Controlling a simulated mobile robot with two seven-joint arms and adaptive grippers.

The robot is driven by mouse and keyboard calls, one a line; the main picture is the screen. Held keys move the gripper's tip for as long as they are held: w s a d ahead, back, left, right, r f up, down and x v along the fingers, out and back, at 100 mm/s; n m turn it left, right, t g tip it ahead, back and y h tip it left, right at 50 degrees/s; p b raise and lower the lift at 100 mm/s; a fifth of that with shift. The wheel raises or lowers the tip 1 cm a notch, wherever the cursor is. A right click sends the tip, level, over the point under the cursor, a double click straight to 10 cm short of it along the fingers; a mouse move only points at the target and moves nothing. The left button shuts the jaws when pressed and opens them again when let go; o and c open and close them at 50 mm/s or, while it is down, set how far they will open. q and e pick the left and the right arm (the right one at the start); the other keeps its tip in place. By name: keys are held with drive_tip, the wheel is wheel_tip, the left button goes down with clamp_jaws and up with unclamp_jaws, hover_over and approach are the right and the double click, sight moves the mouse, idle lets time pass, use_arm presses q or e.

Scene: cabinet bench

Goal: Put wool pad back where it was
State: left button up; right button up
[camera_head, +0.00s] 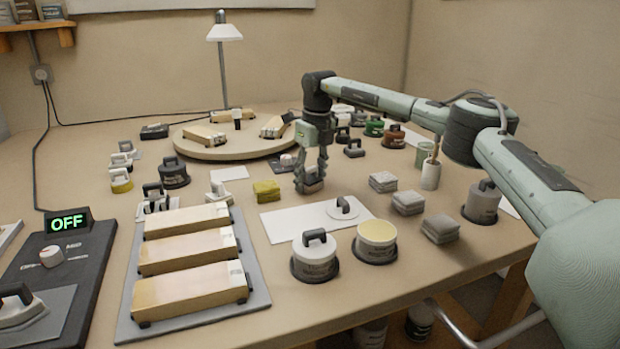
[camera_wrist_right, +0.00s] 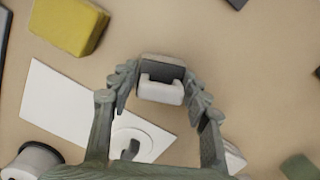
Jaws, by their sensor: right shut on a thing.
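My right gripper (camera_head: 312,178) points down over the middle of the bench. Its fingers are shut on a small grey block-like pad with a pale handle (camera_wrist_right: 162,80), likely the wool pad; no label on it can be read. In the head view the held pad (camera_head: 309,186) is low, close to the bench top; I cannot tell whether it touches. It is right of the yellow pad (camera_head: 266,191) and behind the white sheet (camera_head: 285,222). In the right wrist view the gripper (camera_wrist_right: 161,95) has a finger on each side of the pad. My left gripper is out of view.
Folded grey pads (camera_head: 408,203) lie to the right. A white lidded pot (camera_head: 315,262) and a cream-filled pot (camera_head: 376,240) stand in front. A tray with wooden blocks (camera_head: 187,318) is at left, a round wooden board (camera_head: 238,151) behind.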

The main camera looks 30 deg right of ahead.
sight(314, 181)
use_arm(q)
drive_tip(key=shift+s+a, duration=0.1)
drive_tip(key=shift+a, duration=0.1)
use_arm(e)
drive_tip(key=o, duration=1.2)
drive_tip(key=shift+r, duration=0.25)
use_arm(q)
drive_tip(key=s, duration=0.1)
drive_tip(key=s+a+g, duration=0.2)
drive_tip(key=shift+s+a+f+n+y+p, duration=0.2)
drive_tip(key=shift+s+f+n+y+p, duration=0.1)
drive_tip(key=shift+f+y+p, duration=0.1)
use_arm(e)
wheel_tip(314, 181, up, 12)
drive_tip(key=s, duration=0.1)
drive_tip(key=shift+s+f, duration=0.2)
drive_tip(key=shift+d, duration=0.1)
